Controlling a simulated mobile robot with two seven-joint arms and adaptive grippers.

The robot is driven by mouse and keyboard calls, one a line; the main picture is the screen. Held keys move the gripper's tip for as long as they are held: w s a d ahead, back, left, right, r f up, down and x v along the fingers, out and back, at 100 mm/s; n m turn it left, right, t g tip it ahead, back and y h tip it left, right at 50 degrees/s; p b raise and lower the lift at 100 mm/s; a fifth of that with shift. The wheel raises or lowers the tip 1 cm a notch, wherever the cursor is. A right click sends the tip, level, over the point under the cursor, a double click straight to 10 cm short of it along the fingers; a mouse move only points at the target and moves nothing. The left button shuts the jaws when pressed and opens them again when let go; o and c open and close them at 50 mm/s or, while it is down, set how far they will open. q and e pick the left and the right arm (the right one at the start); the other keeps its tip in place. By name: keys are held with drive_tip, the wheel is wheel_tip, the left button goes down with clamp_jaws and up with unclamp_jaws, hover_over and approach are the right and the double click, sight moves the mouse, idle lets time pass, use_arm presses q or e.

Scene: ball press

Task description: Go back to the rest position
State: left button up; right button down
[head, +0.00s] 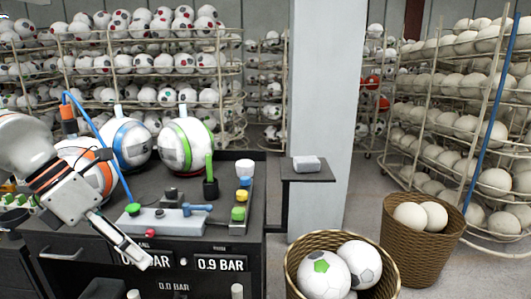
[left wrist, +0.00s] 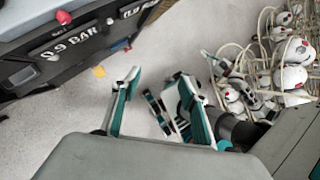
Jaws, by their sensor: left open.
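My left gripper (head: 134,250) reaches in from the left in the head view, over the front edge of the dark workbench (head: 75,236). Its fingers point down and to the right, in front of the left pressure display. In the left wrist view my left gripper (left wrist: 160,105) shows two teal-lined fingers, apart with nothing held between them. Grey floor lies beyond them.
The bench holds a green-panelled ball (head: 186,146), a blue-striped ball (head: 128,143), a partly hidden orange-striped ball and coloured buttons (head: 239,213). Wicker baskets (head: 417,255) with balls stand right of it. A pillar (head: 322,110) and ball racks stand behind.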

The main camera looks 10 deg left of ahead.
use_arm(q)
drive_tip(key=w+d+f+n+t+h, duration=0.1)
drive_tip(key=d+n+t+h, duration=0.1)
drive_tip(key=d+n+h, duration=0.5)
drive_tip(key=w+d+f+n+t+h, duration=0.1)
drive_tip(key=d+f+n+h, duration=0.1)
drive_tip(key=d+h, duration=0.85)
drive_tip(key=w+a+f+n+t+y, duration=0.25)
drive_tip(key=f+n+t+y, duration=0.45)
drive_tip(key=f+n, duration=0.4)
drive_tip(key=w+a+f+n+t+y, duration=0.1)
drive_tip(key=a+f+n+t+y, duration=0.3)
drive_tip(key=f+n+y, duration=0.6)
drive_tip(key=s+f+n+g+y, duration=0.1)
drive_tip(key=s+f+n+g, duration=0.1)
drive_tip(key=s+f+n, duration=0.2)
drive_tip(key=s+a+f+n+g+y, duration=0.1)
drive_tip(key=s+f+n+g+y, duration=0.1)
drive_tip(key=s+f, duration=0.8)
wheel_tip(320, 180, down, 8)
drive_tip(key=shift+s+f+n+g, duration=0.15)
drive_tip(key=shift+n+g, duration=0.55)
drive_tip(key=shift+n, duration=0.4)
